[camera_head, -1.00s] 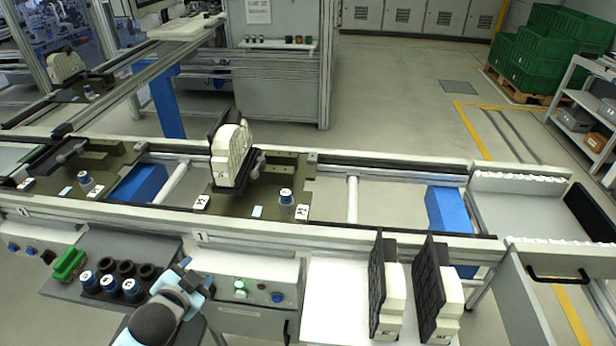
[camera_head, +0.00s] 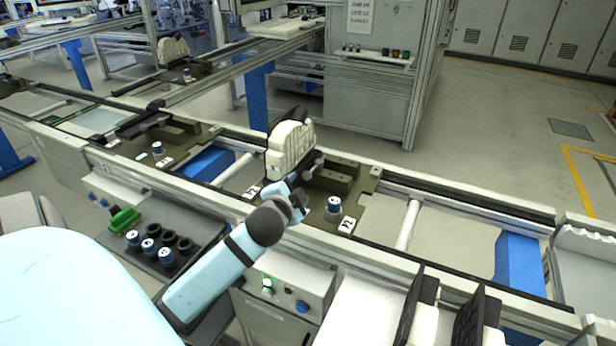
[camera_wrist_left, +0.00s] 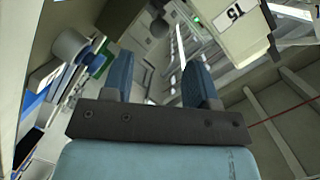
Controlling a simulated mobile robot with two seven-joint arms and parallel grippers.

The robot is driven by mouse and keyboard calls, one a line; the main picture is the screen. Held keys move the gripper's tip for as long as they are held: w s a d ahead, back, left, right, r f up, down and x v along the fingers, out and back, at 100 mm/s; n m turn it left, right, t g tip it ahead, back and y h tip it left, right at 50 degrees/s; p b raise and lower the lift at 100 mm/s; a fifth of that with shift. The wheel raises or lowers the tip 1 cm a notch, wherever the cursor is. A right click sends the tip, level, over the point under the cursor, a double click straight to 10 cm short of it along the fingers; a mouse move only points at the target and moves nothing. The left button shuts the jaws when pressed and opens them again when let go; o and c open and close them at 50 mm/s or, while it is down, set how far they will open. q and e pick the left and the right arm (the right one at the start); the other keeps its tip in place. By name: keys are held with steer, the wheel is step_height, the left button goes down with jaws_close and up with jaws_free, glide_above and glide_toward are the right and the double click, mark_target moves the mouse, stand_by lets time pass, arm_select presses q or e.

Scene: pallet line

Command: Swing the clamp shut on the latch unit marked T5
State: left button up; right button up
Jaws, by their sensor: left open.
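A cream block-shaped unit (camera_head: 290,148) stands upright in a dark pallet fixture (camera_head: 365,185) on the line. It has black parts behind it, and a dark clamp-like part (camera_head: 312,165) sits low at its right side. In the left wrist view a cream unit (camera_wrist_left: 232,38) with a label that seems to read T5, upside down, shows at top right. My left gripper (camera_head: 298,196) is in front of the unit's lower right side. Its two blue fingers (camera_wrist_left: 158,78) are apart with nothing between them. Contact with the clamp cannot be told. My right gripper is not in view.
A blue-and-white knob (camera_head: 333,208) stands on the pallet just right of my gripper. A control box (camera_head: 285,290) with a lit green button is below the arm. Black-and-cream units (camera_head: 424,318) stand at the front right. Another fixture (camera_head: 160,130) lies left along the line.

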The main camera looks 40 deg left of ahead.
mark_target(306, 178)
arm_select(q)
steer(key=x, duration=0.8)
steer(key=shift+w+f, duration=0.1)
steer(key=shift+w, duration=0.1)
jaws_close()
